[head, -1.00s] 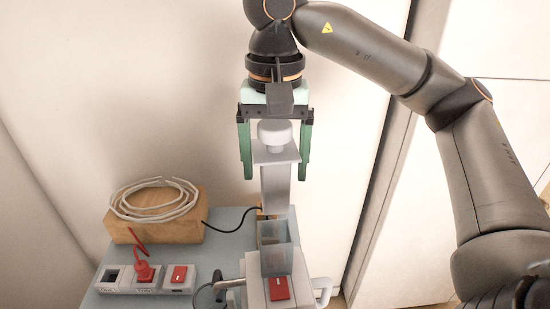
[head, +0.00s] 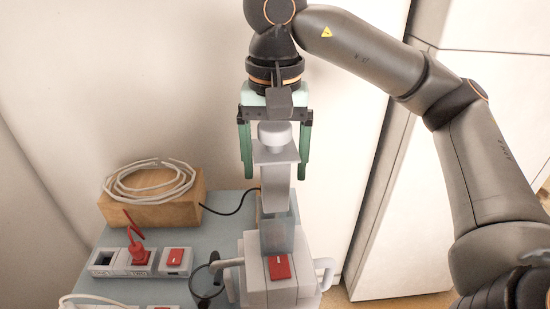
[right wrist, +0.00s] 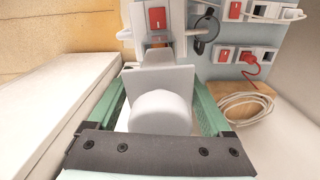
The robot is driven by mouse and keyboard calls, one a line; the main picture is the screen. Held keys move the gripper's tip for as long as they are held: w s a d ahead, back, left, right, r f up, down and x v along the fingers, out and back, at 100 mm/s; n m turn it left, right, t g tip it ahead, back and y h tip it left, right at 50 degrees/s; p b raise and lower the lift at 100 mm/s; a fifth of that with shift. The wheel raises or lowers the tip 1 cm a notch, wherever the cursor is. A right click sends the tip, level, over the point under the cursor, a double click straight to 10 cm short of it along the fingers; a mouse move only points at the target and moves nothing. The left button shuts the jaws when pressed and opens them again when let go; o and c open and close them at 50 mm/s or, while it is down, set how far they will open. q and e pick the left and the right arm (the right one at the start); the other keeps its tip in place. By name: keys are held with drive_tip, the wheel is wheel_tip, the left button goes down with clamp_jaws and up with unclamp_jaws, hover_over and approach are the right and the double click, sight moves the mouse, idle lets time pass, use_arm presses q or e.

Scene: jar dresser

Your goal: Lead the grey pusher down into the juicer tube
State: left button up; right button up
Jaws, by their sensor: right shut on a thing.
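The grey pusher (head: 277,186) has a round knob on top, a square plate below it and a long block-shaped shaft. My right gripper (head: 275,172) points down with its green fingers on either side of the pusher's head, shut on it. The pusher hangs upright. Its lower end overlaps the mouth of the clear juicer tube (head: 277,238); I cannot tell how deep it sits. The white juicer (head: 258,292) with a red switch stands below. My left gripper is not in view.
A wooden block (head: 155,208) with a coiled white cable stands at the back left. A power strip (head: 140,262) with a red plug and switch lies in front of it. A black cord runs behind the juicer. The wall is close behind.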

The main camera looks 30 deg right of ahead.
sight(275, 125)
drive_tip(key=shift+f+b, duration=1.1)
drive_tip(key=shift+f, duration=0.6)
drive_tip(key=o, duration=1.2)
wheel_tip(275, 125, up, 12)
drive_tip(key=p, duration=0.5)
drive_tip(key=shift+r, duration=0.25)
